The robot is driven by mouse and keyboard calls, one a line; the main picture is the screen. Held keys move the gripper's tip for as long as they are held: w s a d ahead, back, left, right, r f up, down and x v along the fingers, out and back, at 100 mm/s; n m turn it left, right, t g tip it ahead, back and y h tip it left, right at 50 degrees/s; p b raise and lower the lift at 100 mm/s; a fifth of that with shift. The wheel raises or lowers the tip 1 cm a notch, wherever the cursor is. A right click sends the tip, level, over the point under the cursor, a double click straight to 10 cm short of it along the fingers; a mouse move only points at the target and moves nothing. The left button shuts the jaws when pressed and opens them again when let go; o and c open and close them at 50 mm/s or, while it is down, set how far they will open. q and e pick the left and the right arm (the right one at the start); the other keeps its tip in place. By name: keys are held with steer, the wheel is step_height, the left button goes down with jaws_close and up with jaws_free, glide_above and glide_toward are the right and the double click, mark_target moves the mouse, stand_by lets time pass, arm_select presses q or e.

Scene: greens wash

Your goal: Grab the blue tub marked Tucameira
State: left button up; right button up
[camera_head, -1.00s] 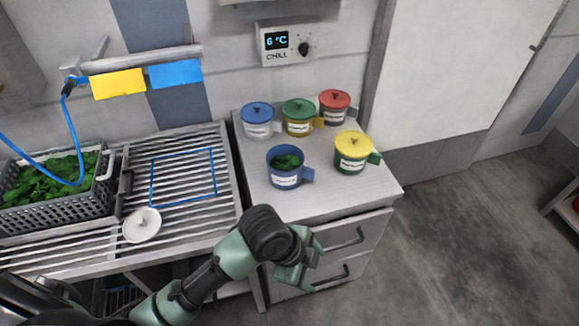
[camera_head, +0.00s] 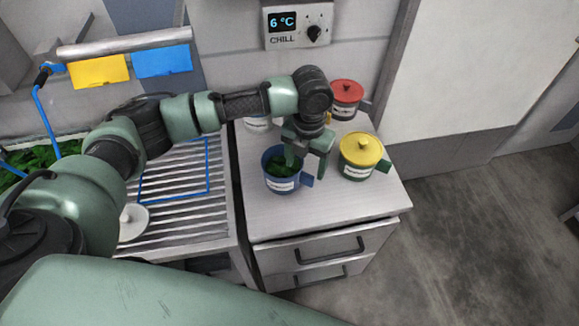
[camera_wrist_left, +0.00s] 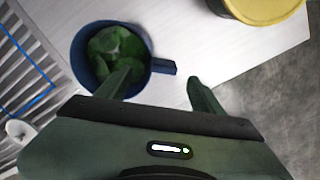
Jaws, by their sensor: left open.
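The open blue tub (camera_head: 268,178) stands on the cabinet top with green leaves in it. Its white label is too small to read. Its blue handle (camera_head: 306,181) points right. My left gripper (camera_head: 306,160) is open, reaching down at the tub's handle side. In the left wrist view, the gripper (camera_wrist_left: 158,80) has its fingers apart, with the tub's handle (camera_wrist_left: 163,67) showing between their tips. One finger overlaps the rim of the tub (camera_wrist_left: 82,75); the other is past the handle, over the cabinet top. I cannot tell whether either touches. My right gripper is out of view.
A yellow-lidded tub (camera_head: 360,150) stands close right of the gripper. A red-lidded tub (camera_head: 345,98) is behind. My arm mostly hides other tubs at the back. The cabinet top's front (camera_head: 320,215) is clear. A white lid (camera_head: 134,222) lies on the slatted drainer.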

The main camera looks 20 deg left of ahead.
mark_target(306, 174)
arm_select(q)
step_height(306, 174, down, 3)
steer(key=shift+d+f+p, duration=0.1)
steer(key=shift+p, duration=0.8)
steer(key=f, duration=0.2)
steer(key=shift+w+f, duration=0.3)
steer(key=shift+f, duration=0.1)
jaws_close()
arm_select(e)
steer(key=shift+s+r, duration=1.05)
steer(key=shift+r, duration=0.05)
